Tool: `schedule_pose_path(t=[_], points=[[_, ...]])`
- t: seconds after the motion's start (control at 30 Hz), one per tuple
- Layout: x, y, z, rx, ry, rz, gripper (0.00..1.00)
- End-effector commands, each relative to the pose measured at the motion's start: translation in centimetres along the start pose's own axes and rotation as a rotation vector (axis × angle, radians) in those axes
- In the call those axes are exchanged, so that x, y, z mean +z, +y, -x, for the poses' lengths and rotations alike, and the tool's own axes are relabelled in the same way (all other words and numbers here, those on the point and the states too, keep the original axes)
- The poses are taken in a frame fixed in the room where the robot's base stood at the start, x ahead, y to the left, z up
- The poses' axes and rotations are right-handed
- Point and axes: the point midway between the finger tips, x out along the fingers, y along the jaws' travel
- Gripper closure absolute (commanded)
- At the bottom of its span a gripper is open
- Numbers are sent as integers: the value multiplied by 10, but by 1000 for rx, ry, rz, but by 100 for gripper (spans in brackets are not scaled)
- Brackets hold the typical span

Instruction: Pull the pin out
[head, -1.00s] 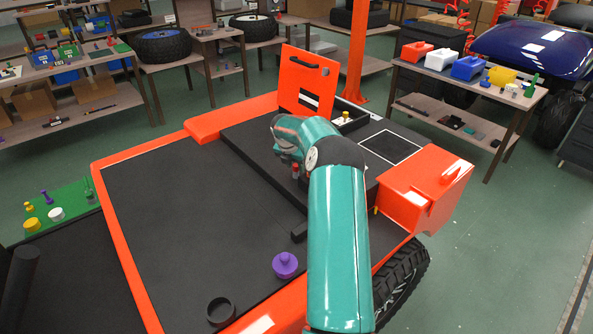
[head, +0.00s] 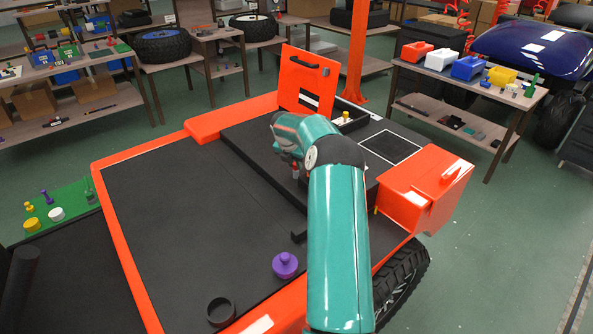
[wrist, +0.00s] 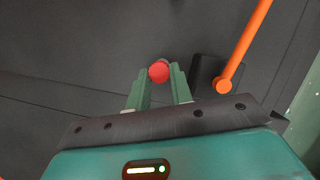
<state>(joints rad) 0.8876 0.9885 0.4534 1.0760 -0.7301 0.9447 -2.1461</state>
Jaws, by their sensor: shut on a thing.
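The pin shows as a round red head (wrist: 159,71) in the wrist view. My gripper (wrist: 160,76) is shut on it, with one green finger on each side. In the head view a small red part (head: 295,169) shows below my wrist, over the dark raised deck of the cart (head: 245,135). My gripper's fingers are mostly hidden there by my own arm. The pin's lower part and its hole are hidden, so I cannot tell how far it is seated.
An orange rod (wrist: 246,45) stands close to the right of my gripper, beside a dark block (wrist: 203,72). An upright orange panel (head: 308,80) and an orange box (head: 425,185) flank the deck. A purple knob (head: 285,265) and a black ring (head: 220,311) lie on the dark bed.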

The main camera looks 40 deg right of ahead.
Motion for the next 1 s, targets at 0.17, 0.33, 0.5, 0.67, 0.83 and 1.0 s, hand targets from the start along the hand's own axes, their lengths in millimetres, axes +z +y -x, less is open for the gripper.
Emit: schedule_pose_path(t=[0.17, 0.33, 0.5, 0.67, 0.83, 1.0], points=[[5, 0, 12, 0, -1, -1, 100], [9, 0, 24, 1, -2, -1, 100], [13, 0, 35, 1, -1, 0, 100], [17, 0, 46, 1, -1, -1, 100], [20, 0, 56, 1, -2, 0, 100], [21, 0, 57, 1, 0, 0, 100]])
